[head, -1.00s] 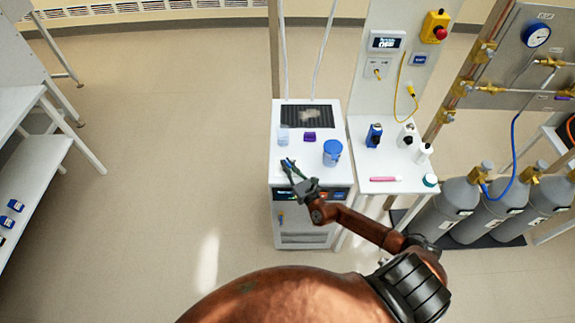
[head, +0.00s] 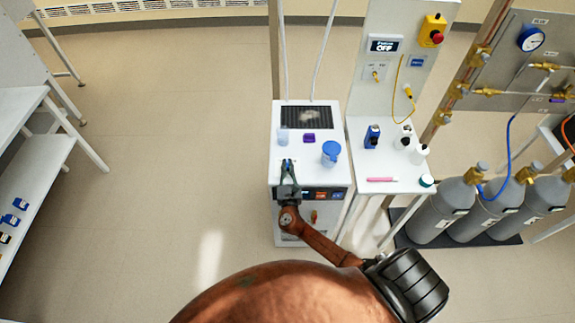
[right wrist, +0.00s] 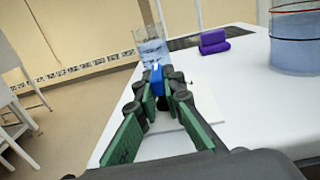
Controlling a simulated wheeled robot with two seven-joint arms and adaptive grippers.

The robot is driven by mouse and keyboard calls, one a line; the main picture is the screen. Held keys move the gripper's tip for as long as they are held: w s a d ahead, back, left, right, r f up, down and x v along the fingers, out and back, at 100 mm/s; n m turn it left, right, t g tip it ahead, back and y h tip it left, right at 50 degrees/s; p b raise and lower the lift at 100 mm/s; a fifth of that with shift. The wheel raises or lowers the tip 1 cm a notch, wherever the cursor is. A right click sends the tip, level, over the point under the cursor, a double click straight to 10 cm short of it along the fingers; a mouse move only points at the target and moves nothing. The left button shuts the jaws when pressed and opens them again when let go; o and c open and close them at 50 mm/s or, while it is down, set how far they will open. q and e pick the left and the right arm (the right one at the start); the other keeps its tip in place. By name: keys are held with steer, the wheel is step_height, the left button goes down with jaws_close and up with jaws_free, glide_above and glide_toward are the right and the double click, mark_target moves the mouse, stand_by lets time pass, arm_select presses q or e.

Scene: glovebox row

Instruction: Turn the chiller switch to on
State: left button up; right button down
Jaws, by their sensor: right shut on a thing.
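The white cabinet that looks like the chiller (head: 333,170) stands in the middle of the head view, with a dark panel of small displays (head: 322,193) along its upper front. An orange handle (head: 313,216) shows below that panel; I cannot tell whether it is the switch. My right gripper (head: 287,164) is over the cabinet's front top edge, pointing away from me. In the right wrist view my right gripper (right wrist: 158,78) is shut on a small blue thing (right wrist: 156,76). My forearm hides part of the cabinet front. My left gripper is not in view.
A clear beaker (right wrist: 150,46) stands just beyond the fingertips. A side table (head: 392,186) holds bottles and a pink pen. A wall display (head: 384,44) reads OFF.

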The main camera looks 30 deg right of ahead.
steer(key=shift+m+g+h, duration=0.3)
steer(key=shift+m+h, duration=0.1)
steer(key=shift+h, duration=0.2)
steer(key=c, duration=2)
jaws_free()
steer(key=shift+c, duration=0.2)
steer(key=v, duration=1.2)
steer(key=shift+s+d, duration=0.1)
steer(key=shift+d, duration=0.05)
